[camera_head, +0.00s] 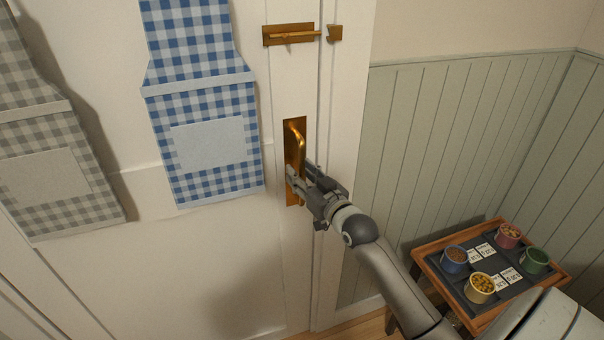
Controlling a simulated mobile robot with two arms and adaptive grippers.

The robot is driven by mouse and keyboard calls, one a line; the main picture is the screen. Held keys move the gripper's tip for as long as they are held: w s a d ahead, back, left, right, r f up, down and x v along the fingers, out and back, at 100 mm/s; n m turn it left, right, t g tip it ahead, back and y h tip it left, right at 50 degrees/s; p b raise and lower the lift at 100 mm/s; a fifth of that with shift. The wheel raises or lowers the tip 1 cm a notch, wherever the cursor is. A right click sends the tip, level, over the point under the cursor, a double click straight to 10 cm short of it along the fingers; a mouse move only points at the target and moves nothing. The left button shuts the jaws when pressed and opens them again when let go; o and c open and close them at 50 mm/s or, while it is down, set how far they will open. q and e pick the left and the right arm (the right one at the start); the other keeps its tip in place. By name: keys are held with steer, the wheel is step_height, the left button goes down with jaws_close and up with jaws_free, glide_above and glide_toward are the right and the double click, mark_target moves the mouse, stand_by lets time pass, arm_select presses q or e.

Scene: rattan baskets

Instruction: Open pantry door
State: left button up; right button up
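The cream pantry door (225,260) stands in its frame and looks closed. A brass pull handle (298,140) sits on a brass plate near the door's right edge. My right gripper (300,172) is at the lower part of this handle, with its fingers to either side of it. Whether the fingers press on the handle is too small to tell. A brass slide bolt (290,34) is higher on the door, and its catch (335,33) is on the frame. Whether the rod enters the catch is unclear. My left gripper is out of view.
A blue checked apron (200,95) and a grey checked apron (50,130) hang on the door. At lower right, a wooden tray table (430,264) holds several small tubs and labels beside my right arm. Green panelling (440,150) lines the wall at right.

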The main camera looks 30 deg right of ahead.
steer(key=shift+c, duration=0.3)
jaws_close()
steer(key=shift+f, duration=0.1)
